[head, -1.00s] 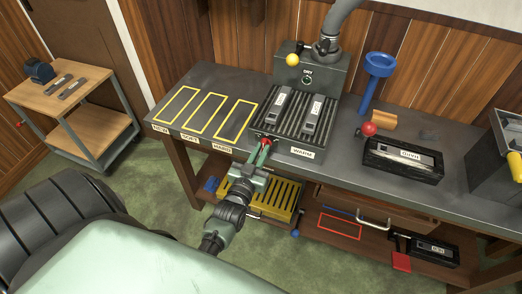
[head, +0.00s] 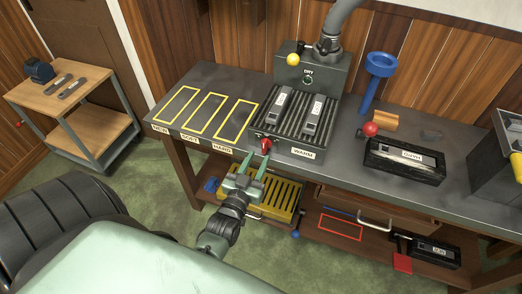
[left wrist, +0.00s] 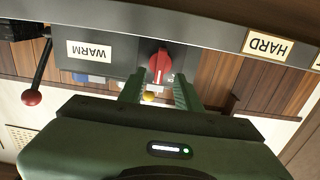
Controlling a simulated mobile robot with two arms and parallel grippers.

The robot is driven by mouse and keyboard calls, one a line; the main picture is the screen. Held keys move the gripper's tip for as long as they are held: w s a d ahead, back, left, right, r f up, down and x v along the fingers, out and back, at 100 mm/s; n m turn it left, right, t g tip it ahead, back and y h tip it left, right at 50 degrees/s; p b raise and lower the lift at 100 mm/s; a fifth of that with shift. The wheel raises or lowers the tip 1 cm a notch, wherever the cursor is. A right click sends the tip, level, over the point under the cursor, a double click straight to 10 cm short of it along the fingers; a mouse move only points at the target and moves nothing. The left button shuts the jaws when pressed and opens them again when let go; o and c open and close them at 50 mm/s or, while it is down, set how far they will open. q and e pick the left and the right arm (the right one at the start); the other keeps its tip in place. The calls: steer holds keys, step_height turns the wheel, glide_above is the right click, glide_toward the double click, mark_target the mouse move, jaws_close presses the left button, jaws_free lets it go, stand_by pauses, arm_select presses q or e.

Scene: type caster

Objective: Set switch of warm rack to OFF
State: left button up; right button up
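The warm rack (head: 300,112) is a dark ribbed unit on the bench with a WARM label on its front. Its switch, a red knob (head: 265,145), is on the front face left of the label; the knob also shows in the left wrist view (left wrist: 160,66). The markings around the knob are too small to read. My left gripper (head: 255,164) is open, its green fingers pointing at the knob from just in front, apart from it. Its fingers also show in the left wrist view (left wrist: 160,92). My right gripper is not in view.
Two labelled bars lie on the rack. The DRY box (head: 311,76) with a yellow ball-ended lever stands behind it. Yellow-outlined areas (head: 197,113) lie to the left on the bench. A yellow slotted tray (head: 274,198) is on the lower shelf. A red-ball lever (head: 369,130) is right of the rack.

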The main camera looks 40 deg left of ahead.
arm_select(q)
steer(key=shift+v, duration=1.95)
steer(key=s+d+f+m+g+h, duration=0.1)
steer(key=s+d+f+g, duration=0.2)
steer(key=f, duration=0.7)
steer(key=s+d+f+m+g+h, duration=0.1)
steer(key=s+d+f+g+h, duration=0.2)
steer(key=f, duration=0.7)
steer(key=s+d+f+m+g, duration=0.1)
steer(key=s+d+f+g, duration=0.2)
steer(key=f, duration=0.6)
steer(key=s+f+g, duration=0.2)
steer(key=s+f, duration=0.3)
steer(key=s, duration=0.4)
steer(key=s+a+f+m+g, duration=0.1)
steer(key=s+f+g, duration=0.2)
steer(key=s, duration=0.6)
steer(key=s+a+f+m+g, duration=0.1)
steer(key=s+f+g, duration=0.1)
steer(key=s+f, duration=0.5)
steer(key=shift+s+f+g, duration=0.2)
steer(key=shift+s+g, duration=0.1)
steer(key=shift+s, duration=0.75)
steer(key=shift+w, duration=0.1)
